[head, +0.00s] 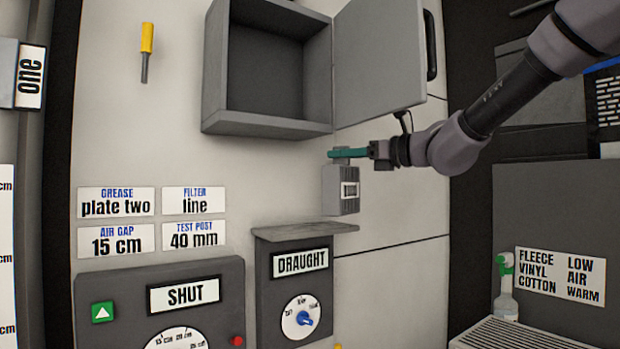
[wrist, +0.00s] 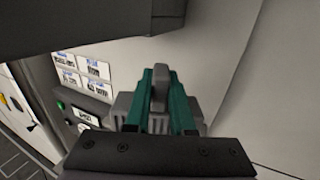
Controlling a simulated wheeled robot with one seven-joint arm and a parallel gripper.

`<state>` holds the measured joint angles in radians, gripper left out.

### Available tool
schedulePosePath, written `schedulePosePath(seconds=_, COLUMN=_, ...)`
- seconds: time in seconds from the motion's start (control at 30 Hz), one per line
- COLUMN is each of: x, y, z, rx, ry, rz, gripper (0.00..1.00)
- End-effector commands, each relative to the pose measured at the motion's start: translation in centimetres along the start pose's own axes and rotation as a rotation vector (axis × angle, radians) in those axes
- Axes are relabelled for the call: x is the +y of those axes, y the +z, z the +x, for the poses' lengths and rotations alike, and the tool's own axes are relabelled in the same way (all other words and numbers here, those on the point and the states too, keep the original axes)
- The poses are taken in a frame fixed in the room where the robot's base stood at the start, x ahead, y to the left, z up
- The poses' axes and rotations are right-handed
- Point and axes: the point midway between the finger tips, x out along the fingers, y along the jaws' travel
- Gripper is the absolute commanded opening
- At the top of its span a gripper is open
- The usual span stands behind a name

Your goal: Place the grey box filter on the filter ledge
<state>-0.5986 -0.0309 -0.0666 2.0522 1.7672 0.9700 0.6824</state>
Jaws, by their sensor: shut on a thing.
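The grey box filter (head: 340,192) is a small box with a white label on its front. It hangs upright below my gripper (head: 350,154), in front of the pale wall. My gripper is shut on it; in the wrist view the teal fingers (wrist: 161,100) stand on either side of its upright grey tab (wrist: 160,75), and the filter's body (wrist: 124,108) shows partly behind them. A thin grey ledge (head: 300,231) tops the DRAUGHT box, below and left of the filter. The filter is apart from it. No label names this ledge as the filter ledge.
An open grey cabinet (head: 222,70) is above, with its door (head: 378,60) swung right, close above my gripper. The DRAUGHT box (head: 285,285) and SHUT panel (head: 215,270) are below left. A yellow-handled tool (head: 147,40) hangs upper left. The ledge's top looks bare.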

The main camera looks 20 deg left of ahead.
Motion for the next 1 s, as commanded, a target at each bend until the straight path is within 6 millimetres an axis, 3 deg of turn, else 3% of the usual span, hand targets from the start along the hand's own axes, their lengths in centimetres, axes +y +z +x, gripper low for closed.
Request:
schedulePosePath(seconds=0.03, x=0.1, y=-0.1, z=1.5, rx=0.0, ry=0.004, rz=0.001, gripper=0.0)
schedulePosePath(seconds=0.2, x=0.0, y=0.0, z=5.5, rx=0.0, ry=0.002, rz=0.001, gripper=0.0)
schedulePosePath(seconds=0.53, x=0.0, y=-0.1, z=9.1, rx=0.0, ry=0.001, rz=0.001, gripper=0.0)
schedulePosePath(seconds=0.73, x=0.0, y=-3.1, z=9.0, rx=0.001, ry=0.0, rz=0.002, gripper=0.0)
schedulePosePath(seconds=1.0, x=-0.1, y=-3.5, z=8.9, rx=-0.001, ry=-0.001, rz=0.0, gripper=0.0)
